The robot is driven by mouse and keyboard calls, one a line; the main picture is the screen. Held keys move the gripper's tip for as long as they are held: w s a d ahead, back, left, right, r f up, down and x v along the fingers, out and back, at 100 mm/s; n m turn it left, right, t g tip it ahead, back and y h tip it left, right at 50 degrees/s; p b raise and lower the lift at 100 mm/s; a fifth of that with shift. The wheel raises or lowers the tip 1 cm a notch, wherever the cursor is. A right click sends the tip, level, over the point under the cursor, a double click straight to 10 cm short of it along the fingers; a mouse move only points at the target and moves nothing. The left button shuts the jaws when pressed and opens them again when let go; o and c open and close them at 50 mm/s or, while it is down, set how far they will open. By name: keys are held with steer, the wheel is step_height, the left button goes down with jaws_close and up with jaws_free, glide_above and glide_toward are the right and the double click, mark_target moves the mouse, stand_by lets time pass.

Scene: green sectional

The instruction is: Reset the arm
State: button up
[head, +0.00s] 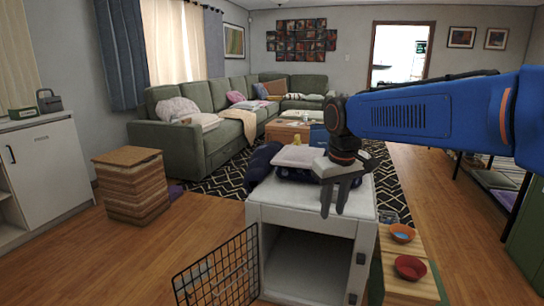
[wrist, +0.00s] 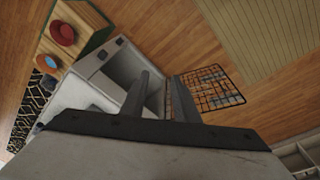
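My gripper (head: 333,212) hangs from my blue arm, which reaches in from the right in the head view. Its two dark fingers point down, in front of or above the white crate; the exact gap to the crate I cannot tell. In the wrist view the gripper (wrist: 160,80) shows its fingers apart with nothing between them. The white crate (head: 308,223) stands on the wood floor with its front open, and it also shows in the wrist view (wrist: 103,92) beyond the fingers.
A wire door (head: 222,272) swings out at the crate's left. A folded pillow (head: 300,156) lies on the crate. A red bowl (head: 410,267) and an orange-and-blue bowl (head: 402,233) sit on a wooden board at right. A woven hamper (head: 133,184) stands left. Floor between is clear.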

steer(key=s+d+f+m+t, duration=0.1)
steer(key=s+d+f, duration=0.2)
steer(key=s, duration=0.5)
steer(key=s+d+f+m+t, duration=0.1)
steer(key=s+d+f, duration=0.3)
steer(key=s, duration=0.4)
steer(key=s+d+f+m+t, duration=0.1)
steer(key=s+d+f+m, duration=0.1)
steer(key=s+d, duration=0.4)
steer(key=s+f, duration=0.1)
steer(key=s, duration=0.1)
steer(key=shift+s+f, duration=0.35)
